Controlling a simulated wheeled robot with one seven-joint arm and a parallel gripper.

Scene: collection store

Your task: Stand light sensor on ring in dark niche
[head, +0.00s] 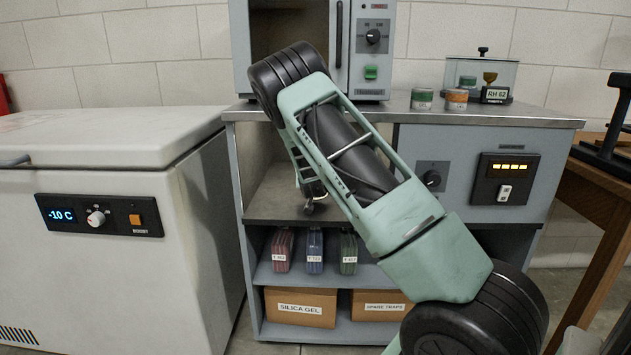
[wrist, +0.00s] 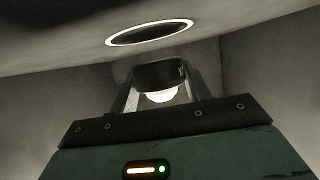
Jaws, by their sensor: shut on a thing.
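My gripper (wrist: 161,82) is shut on the light sensor (wrist: 158,74), a short dark body with a glowing white dome, held between two fingers in the wrist view. The dome points toward the bottom of that picture. The white ring (wrist: 110,42) lies on the flat surface at the top of the wrist view, with a visible gap between it and the sensor. In the head view my arm reaches into the dark niche (head: 265,205), the open bay in the grey cabinet. My gripper is mostly hidden there behind my arm, and the ring does not show.
The niche's side walls meet in corners close around my gripper in the wrist view. A cabinet top (head: 520,117) above carries an oven (head: 375,60) and small tins (head: 422,99). A white freezer (head: 100,250) stands left; a wooden table (head: 600,185) is right.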

